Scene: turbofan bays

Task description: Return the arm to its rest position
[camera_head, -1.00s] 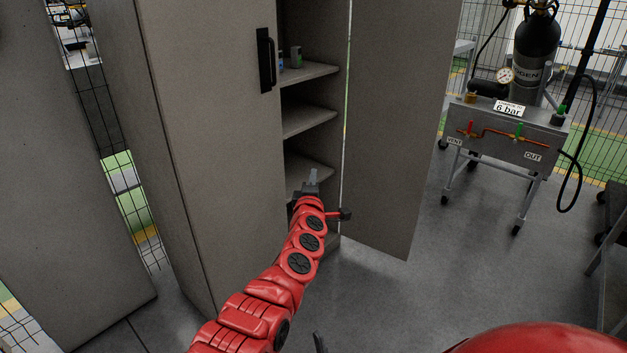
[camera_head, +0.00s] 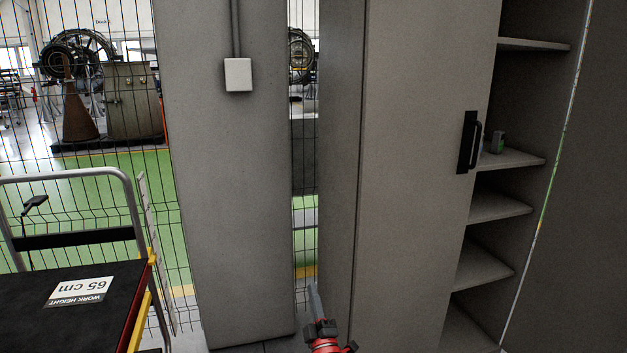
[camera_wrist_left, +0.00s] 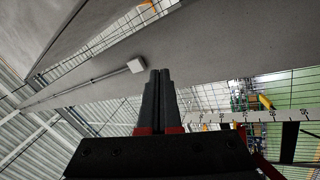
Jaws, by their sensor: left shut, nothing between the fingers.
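My left arm comes in at the bottom middle of the head view. Its gripper (camera_head: 316,300) points up in front of the gap between the grey pillar and the cabinet. In the left wrist view the two dark fingers (camera_wrist_left: 158,100) lie together, shut with nothing between them. They point up toward the pillar and a white box on it. My right gripper is not in these views.
A grey cabinet (camera_head: 415,170) with a black handle stands at the right, its shelves open beside the door. A small item (camera_head: 497,142) sits on a shelf. A grey pillar (camera_head: 225,200) stands left of it. A cart (camera_head: 110,315) is at lower left, before a mesh fence.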

